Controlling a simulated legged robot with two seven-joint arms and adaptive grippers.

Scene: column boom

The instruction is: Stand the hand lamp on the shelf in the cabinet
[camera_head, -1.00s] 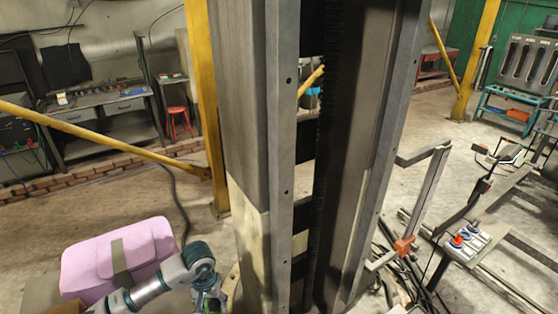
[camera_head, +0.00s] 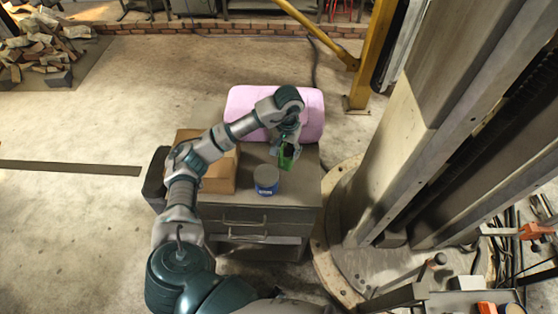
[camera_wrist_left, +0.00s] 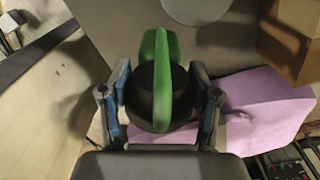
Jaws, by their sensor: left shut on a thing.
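The hand lamp (camera_head: 286,159), green with a black part, is in my left gripper (camera_head: 288,149) above the top of the grey cabinet (camera_head: 297,187). In the left wrist view the lamp's green part (camera_wrist_left: 161,62) and round black part (camera_wrist_left: 147,92) lie between the two fingers of the left gripper (camera_wrist_left: 158,92), which is shut on it. The cabinet has drawer fronts with handles and a dark open space below them, where the shelf is hard to make out. My right gripper is not in view.
A thick column (camera_head: 400,150) on a round base rises to the right. Floor left of the cabinet is mostly clear.

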